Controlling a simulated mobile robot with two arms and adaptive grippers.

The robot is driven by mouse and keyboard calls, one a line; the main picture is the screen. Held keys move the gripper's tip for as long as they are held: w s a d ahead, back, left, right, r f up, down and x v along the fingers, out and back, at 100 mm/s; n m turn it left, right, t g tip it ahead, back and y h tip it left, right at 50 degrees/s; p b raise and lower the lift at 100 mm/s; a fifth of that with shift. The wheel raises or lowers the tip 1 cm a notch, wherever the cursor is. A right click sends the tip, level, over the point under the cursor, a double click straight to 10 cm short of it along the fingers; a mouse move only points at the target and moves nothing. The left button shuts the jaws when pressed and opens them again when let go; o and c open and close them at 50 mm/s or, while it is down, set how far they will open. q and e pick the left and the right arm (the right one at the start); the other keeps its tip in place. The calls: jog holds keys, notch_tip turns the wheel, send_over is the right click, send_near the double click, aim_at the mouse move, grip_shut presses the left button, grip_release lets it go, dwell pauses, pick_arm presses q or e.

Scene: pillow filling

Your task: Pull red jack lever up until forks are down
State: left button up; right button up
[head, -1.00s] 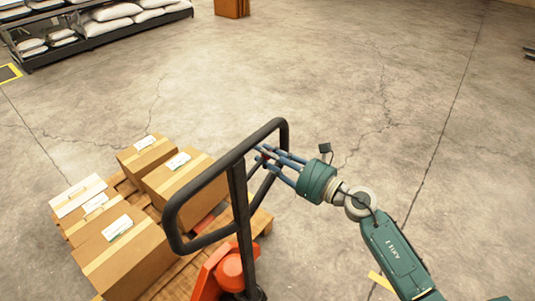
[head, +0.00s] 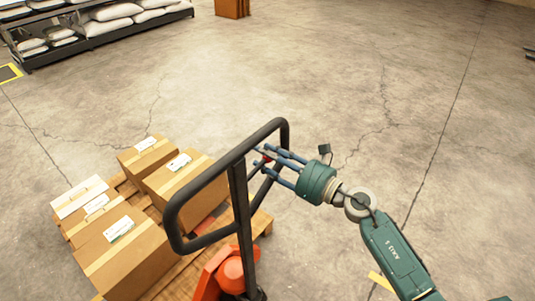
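The pallet jack's black loop handle (head: 176,212) rises in the middle of the head view, above its orange pump body (head: 228,272). A small part of the red lever (head: 266,158) shows inside the right end of the loop, at my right gripper's fingers. My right gripper (head: 272,164) reaches in from the right with its blue fingers at the lever and the handle's right side. The fingers are spread apart; whether they grip the lever is unclear. The forks are hidden under the loaded pallet (head: 262,222). My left gripper is out of view.
Several cardboard boxes (head: 125,262) sit on the wooden pallet at the lower left. A dark rack (head: 110,32) with white sacks stands at the upper left. A brown box (head: 232,8) stands at the top. The concrete floor to the right is clear.

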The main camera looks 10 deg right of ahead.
jog(key=shift+r, duration=0.15)
jog(key=shift+f+b, duration=0.6)
jog(key=shift+b, duration=0.1)
jog(key=b+v, duration=0.4)
jog(key=v, duration=0.9)
jog(key=shift+b, duration=0.35)
